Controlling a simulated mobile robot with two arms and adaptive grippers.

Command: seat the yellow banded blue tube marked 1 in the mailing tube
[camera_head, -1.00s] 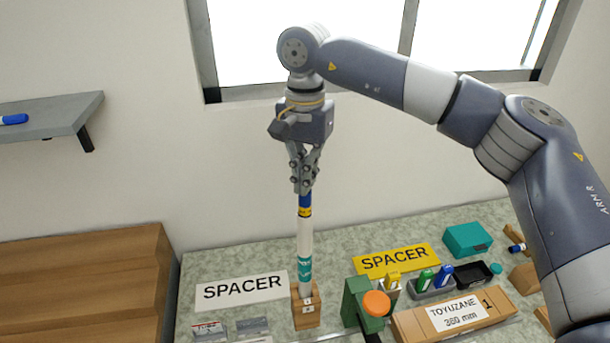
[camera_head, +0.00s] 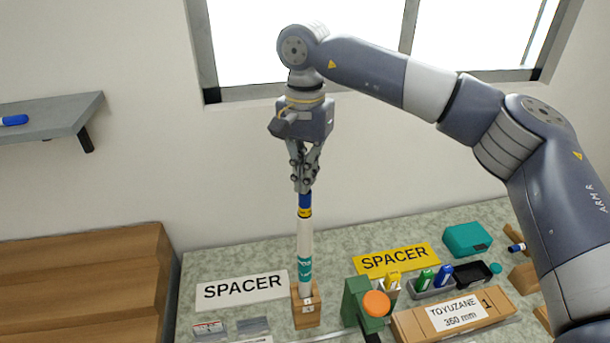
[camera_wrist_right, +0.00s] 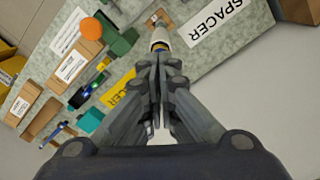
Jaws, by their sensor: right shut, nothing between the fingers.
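The white mailing tube (camera_head: 305,242), with a teal label, stands upright in a small wooden block (camera_head: 307,315). The blue tube (camera_head: 305,201) with a yellow band shows at the top of the mailing tube, in line with it. The mark on the band is too small to read. My right gripper (camera_head: 303,186) points down right over the blue end, its fingers shut with nothing between them. I cannot tell whether the fingertips touch the blue end. In the right wrist view the white tube (camera_wrist_right: 158,36) shows just beyond the closed fingertips (camera_wrist_right: 158,60). My left gripper is not in view.
A white SPACER sign (camera_head: 242,290) lies left of the block and a yellow SPACER sign (camera_head: 398,260) to the right. A green fixture with an orange knob (camera_head: 376,304) stands close right of the block. A TOYUZANE carton (camera_head: 455,314) and marker stand (camera_head: 434,286) lie farther right.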

